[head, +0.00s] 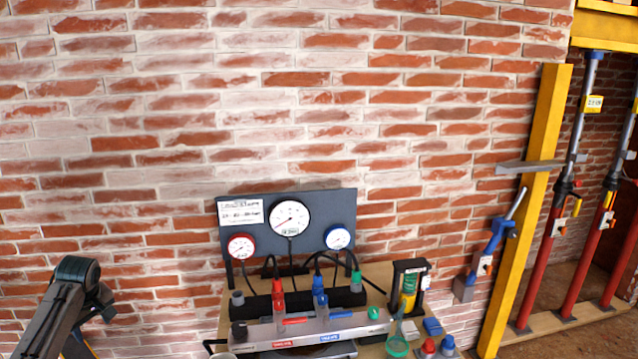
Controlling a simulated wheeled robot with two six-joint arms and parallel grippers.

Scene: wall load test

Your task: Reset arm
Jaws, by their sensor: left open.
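My left arm comes in at the lower left corner, in front of the brick wall. Its dark grey link rises to a rounded dark joint, and my left gripper (103,304) shows only in small part beside it. The gripper is open and apart from the bench and its equipment. I see nothing held in it. Much of its fingers is hidden or too small to make out. My right gripper is not in view.
A bench (232,305) carries a dark gauge panel (262,245), a valve manifold (310,332) and small fittings. A blue-handled tool (490,250) hangs at the right. A yellow post (525,205) and red props (545,265) stand beyond. The upper brick wall (290,100) is clear.

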